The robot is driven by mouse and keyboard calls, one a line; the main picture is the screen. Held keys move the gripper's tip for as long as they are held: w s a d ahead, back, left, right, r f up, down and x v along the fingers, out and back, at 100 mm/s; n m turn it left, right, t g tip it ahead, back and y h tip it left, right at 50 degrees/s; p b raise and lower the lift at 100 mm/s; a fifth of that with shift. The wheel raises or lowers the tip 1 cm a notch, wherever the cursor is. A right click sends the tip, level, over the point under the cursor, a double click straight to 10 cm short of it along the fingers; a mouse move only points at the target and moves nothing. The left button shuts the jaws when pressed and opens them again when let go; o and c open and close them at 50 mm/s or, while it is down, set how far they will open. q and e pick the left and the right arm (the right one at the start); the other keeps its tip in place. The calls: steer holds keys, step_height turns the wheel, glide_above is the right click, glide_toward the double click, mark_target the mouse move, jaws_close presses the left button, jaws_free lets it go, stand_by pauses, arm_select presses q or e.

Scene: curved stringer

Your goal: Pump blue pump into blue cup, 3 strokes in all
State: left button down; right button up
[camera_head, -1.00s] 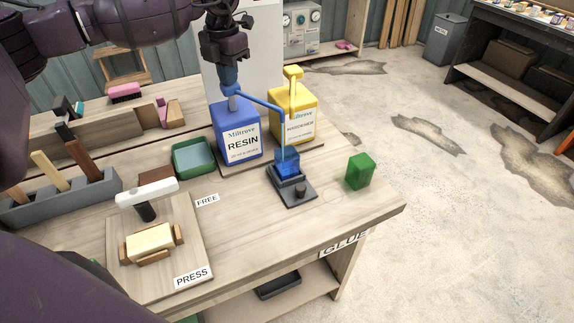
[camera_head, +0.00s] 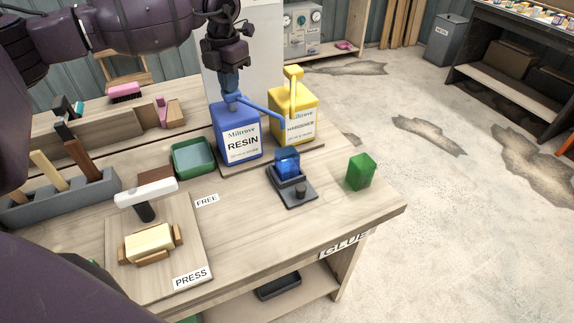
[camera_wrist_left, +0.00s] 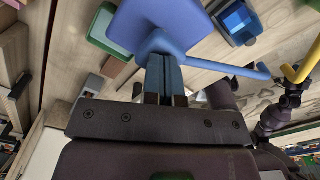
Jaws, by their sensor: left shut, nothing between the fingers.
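The blue pump (camera_head: 239,132) is a blue container labelled RESIN with a blue head and a long spout reaching right. My left gripper (camera_head: 230,92) is shut, pointing down, with its fingertips on top of the pump head. In the left wrist view the shut fingers (camera_wrist_left: 165,78) meet the blue pump head (camera_wrist_left: 162,45). The head sits low, close to the container top. The blue cup (camera_head: 287,161) stands on a dark stand below the spout's end; it also shows in the wrist view (camera_wrist_left: 238,20). No stream falls from the spout now.
A green block (camera_head: 361,172) is right of the dark stand (camera_head: 298,195). A green tray (camera_head: 193,157) lies left. The table front near the GLUE label is clear.

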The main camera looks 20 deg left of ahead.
arm_select(q)
steer(key=shift+r+p, duration=0.55)
steer(key=shift+r, duration=0.65)
steer(key=shift+r+p, duration=0.4)
steer(key=shift+r, duration=0.65)
arm_select(e)
steer(key=r, duration=0.3)
steer(key=shift+w+r, duration=0.1)
steer(key=shift+w, duration=0.3)
arm_select(q)
steer(key=shift+f, duration=0.1)
step_height(320, 180, up, 6)
steer(key=p, duration=0.3)
arm_select(e)
steer(key=shift+t, duration=0.5)
steer(key=r, duration=0.2)
steer(key=w+r, duration=0.1)
steer(key=r, duration=0.1)
steer(key=shift+d+r, duration=0.1)
steer(key=shift+r, duration=0.2)
